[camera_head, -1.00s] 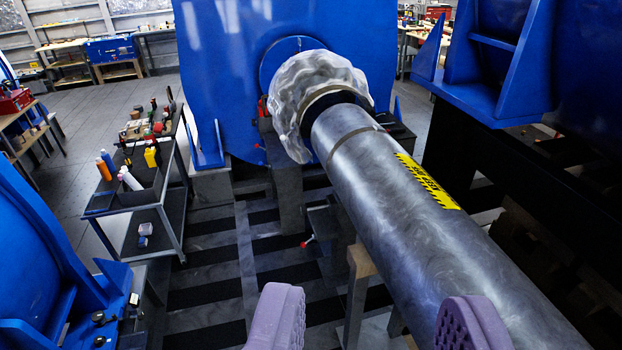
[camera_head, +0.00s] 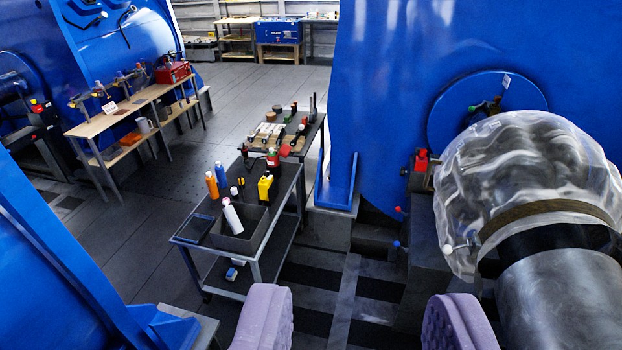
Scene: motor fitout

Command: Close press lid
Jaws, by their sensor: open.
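I cannot make out a press or its lid for certain in this view. My gripper (camera_head: 358,322) shows at the bottom edge as two purple padded fingers set wide apart. It is open, with nothing between the fingers. A big blue machine housing (camera_head: 385,90) stands ahead. On its front is a round blue flange (camera_head: 490,100). A clear, lumpy cover (camera_head: 530,175) wraps the end of a thick metal shaft (camera_head: 565,290) at the right, to the right of my gripper.
A grey cart (camera_head: 255,228) with bottles and a bin stands left of centre. A wooden workbench (camera_head: 120,128) with a red toolbox (camera_head: 173,72) is farther left. Blue machinery (camera_head: 60,260) fills the lower left. Open floor (camera_head: 110,225) lies between bench and cart.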

